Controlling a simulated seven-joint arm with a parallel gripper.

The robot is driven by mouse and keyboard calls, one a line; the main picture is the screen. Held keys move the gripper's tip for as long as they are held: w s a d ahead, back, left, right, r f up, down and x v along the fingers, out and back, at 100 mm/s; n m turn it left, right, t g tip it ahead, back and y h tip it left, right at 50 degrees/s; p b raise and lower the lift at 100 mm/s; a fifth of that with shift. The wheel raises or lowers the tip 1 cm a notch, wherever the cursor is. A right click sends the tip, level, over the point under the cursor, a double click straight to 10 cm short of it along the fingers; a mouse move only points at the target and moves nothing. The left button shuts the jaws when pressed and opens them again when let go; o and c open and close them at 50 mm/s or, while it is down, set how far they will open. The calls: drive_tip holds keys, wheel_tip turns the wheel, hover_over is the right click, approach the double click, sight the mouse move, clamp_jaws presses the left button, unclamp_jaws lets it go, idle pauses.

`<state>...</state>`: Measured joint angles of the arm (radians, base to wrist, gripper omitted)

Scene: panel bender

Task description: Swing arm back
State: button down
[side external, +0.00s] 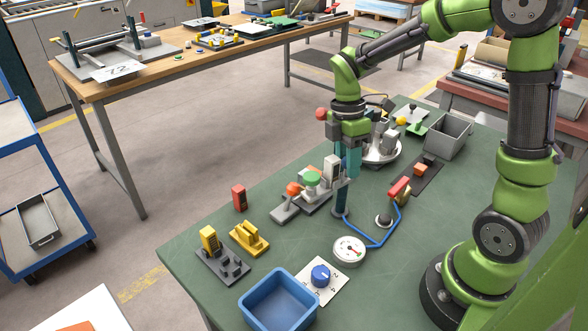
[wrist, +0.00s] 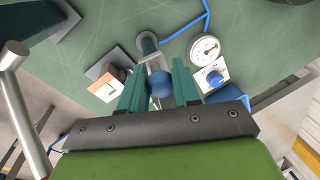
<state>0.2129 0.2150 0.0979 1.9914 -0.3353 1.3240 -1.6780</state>
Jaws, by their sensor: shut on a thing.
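The swing arm shows in the wrist view as a short light grey piece (wrist: 154,64) beside a dark post (wrist: 148,43), with a blue ball knob (wrist: 161,84) at its near end. My gripper (wrist: 160,82) has its two teal fingers on either side of the knob, shut on it. In the side external view my gripper (side external: 350,162) points down above the dark blue post (side external: 341,199), which stands on the green bench (side external: 300,215). The knob and most of the swing arm are hidden there behind the fingers.
A fixture with green and orange knobs (side external: 312,180) stands close on the left. A blue tube (side external: 374,244), a red-handled valve (side external: 399,189) and a round gauge (side external: 349,250) lie on the right and front. A blue bin (side external: 278,300) and dial card (side external: 321,279) are at the front.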

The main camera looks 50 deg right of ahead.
drive_tip(key=shift+w+r+n, duration=0.1)
drive_tip(key=shift+n, duration=1.2)
drive_tip(key=c, duration=0.8)
unclamp_jaws()
drive_tip(key=w+r, duration=0.1)
drive_tip(key=r, duration=0.4)
drive_tip(key=w+r, duration=0.1)
drive_tip(key=r, duration=0.5)
drive_tip(key=w+r, duration=0.1)
drive_tip(key=r, duration=0.4)
drive_tip(key=shift+d+r, duration=0.25)
drive_tip(key=shift+d, duration=0.05)
